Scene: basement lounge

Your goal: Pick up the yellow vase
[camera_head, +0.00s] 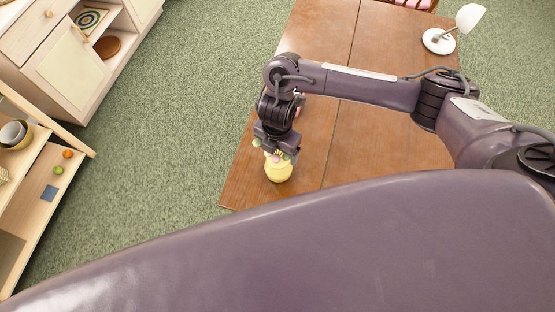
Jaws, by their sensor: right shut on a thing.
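The yellow vase (279,172) is small and round, and is seen from above near the left front corner of the brown wooden table (311,127). My right gripper (275,155) points down from above and is shut on the top part of the vase. The fingers and wrist hide part of the vase's top. I cannot tell whether the vase's base touches the table. My left gripper is not in view.
A white lamp (440,41) stands at the table's far right. A shelf unit (42,170) with bowls and a cream cabinet (68,62) are at the left. Green carpet (180,110) lies open between them and the table.

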